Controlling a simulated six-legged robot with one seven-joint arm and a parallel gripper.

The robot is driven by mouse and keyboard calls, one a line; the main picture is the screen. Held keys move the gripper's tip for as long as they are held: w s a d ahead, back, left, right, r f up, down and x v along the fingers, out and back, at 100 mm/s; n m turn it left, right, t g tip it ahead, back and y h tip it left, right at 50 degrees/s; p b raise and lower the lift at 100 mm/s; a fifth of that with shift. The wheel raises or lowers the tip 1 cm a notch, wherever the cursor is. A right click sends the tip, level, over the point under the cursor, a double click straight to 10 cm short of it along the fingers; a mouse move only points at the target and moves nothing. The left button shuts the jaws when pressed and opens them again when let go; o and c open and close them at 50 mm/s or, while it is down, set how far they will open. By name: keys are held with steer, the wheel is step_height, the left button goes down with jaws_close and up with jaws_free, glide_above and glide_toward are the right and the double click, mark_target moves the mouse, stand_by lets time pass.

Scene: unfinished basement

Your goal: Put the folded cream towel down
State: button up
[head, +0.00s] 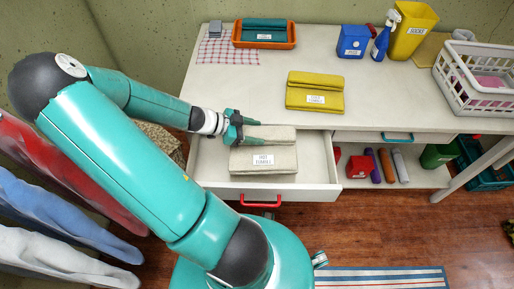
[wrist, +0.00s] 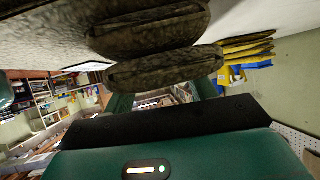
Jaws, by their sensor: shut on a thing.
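The folded cream towel (head: 264,163) has a white label on its front and a thicker fold along its back. It is over the open drawer (head: 211,166) of the white table; whether it touches the drawer floor I cannot tell. My gripper (head: 240,130) is shut on the towel's back fold, from its left side. In the wrist view the towel (wrist: 150,30) looks dark and fills the upper middle, between and beyond the fingers. The fingertips are partly hidden by it.
A folded yellow towel (head: 315,92) lies on the tabletop (head: 370,100) behind the drawer. An orange tray (head: 264,44), a checked cloth (head: 216,50), a yellow bin (head: 411,32) and a white basket (head: 478,85) stand farther back. Several rolls and boxes fill the shelf right of the drawer.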

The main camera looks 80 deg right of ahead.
mark_target(253, 149)
steer(key=f, duration=0.6)
steer(key=shift+w, duration=0.25)
steer(key=shift+s+f, duration=0.2)
steer(key=shift+f, duration=0.1)
steer(key=shift+w+f, duration=0.15)
steer(key=shift+f, duration=1.6)
steer(key=o, duration=1.3)
steer(key=shift+f, duration=0.1)
steer(key=v, duration=1.2)
